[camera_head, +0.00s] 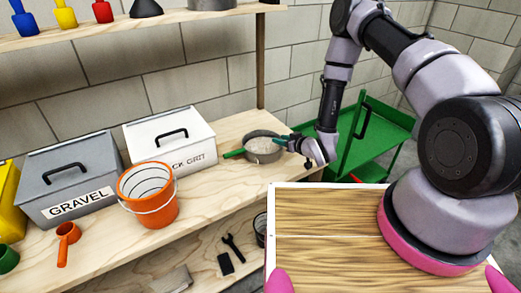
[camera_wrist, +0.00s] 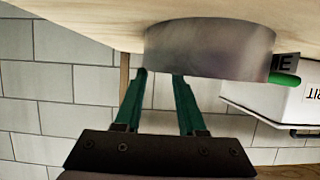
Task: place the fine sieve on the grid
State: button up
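A round grey metal pan with a pale inside, which looks like the sieve (camera_head: 264,150), sits on the wooden bench (camera_head: 222,190). Its green handle (camera_head: 233,154) points left, away from my gripper. In the wrist view the sieve's curved side (camera_wrist: 212,48) fills the top middle, and part of a dark label ending in "E" shows by the handle (camera_wrist: 286,78). My gripper (camera_head: 280,139) is at the sieve's right side. Its two green fingers (camera_wrist: 160,73) are apart with nothing between them, tips at the sieve's edge; I cannot tell whether they touch. I cannot make out a grid.
An orange bucket (camera_head: 148,208), a white grit box (camera_head: 170,140) and a grey gravel box (camera_head: 70,181) stand left on the bench. An orange scoop (camera_head: 66,240) lies in front. A green cart (camera_head: 372,135) stands at the right. A shelf (camera_head: 130,30) with coloured funnels runs above.

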jog(key=x, duration=0.5)
jog(key=shift+f, duration=0.15)
grip_shut()
jog(key=shift+a, duration=0.1)
dwell(1.1)
